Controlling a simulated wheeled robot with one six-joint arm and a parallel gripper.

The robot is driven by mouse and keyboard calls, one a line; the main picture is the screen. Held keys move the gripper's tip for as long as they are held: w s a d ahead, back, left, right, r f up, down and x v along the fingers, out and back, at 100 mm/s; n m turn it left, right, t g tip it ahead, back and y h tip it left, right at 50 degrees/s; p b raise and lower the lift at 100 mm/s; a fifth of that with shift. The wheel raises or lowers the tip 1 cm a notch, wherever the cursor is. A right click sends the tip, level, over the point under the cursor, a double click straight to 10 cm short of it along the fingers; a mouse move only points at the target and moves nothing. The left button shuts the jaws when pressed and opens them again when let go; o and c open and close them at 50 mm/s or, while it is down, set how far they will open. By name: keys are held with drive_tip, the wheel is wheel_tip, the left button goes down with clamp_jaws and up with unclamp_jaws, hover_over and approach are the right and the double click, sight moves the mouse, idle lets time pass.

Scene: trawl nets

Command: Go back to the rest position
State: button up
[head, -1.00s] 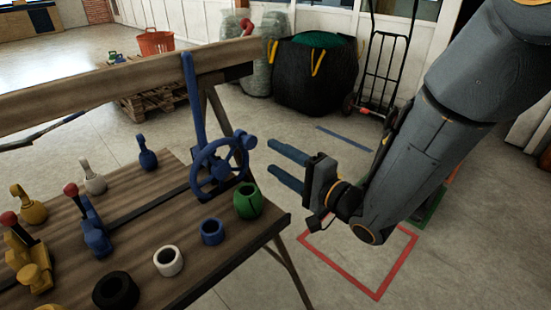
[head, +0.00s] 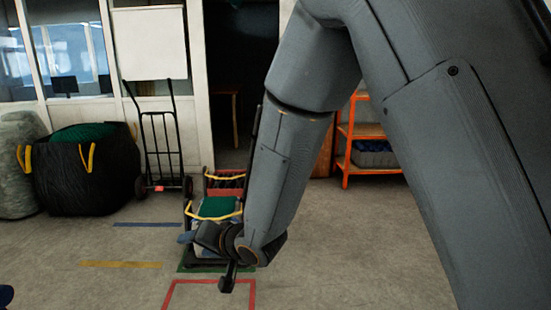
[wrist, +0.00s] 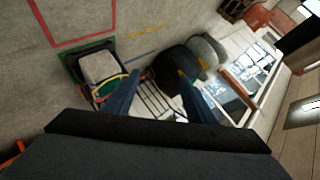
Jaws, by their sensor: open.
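My gripper (head: 190,238) is at the end of my bent arm, low in the middle of the head view, over the floor and in front of a cart. Its fingers are partly hidden there behind the wrist. In the wrist view my gripper (wrist: 158,98) shows two blue fingers spread wide apart with nothing held between them.
A black bag (head: 85,180) and a hand truck (head: 160,150) are along the wall. An orange shelf (head: 347,130) stands right. Red tape (head: 210,282) marks open floor in front.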

drive_tip(key=d+f+g+h, duration=0.15)
drive_tip(key=d+h, duration=0.65)
drive_tip(key=d, duration=2.1)
drive_tip(key=s+d+r+g+h, duration=0.1)
drive_tip(key=s+d+g, duration=0.4)
drive_tip(key=s+d, duration=0.8)
drive_tip(key=s, duration=0.4)
drive_tip(key=shift+h, duration=0.3)
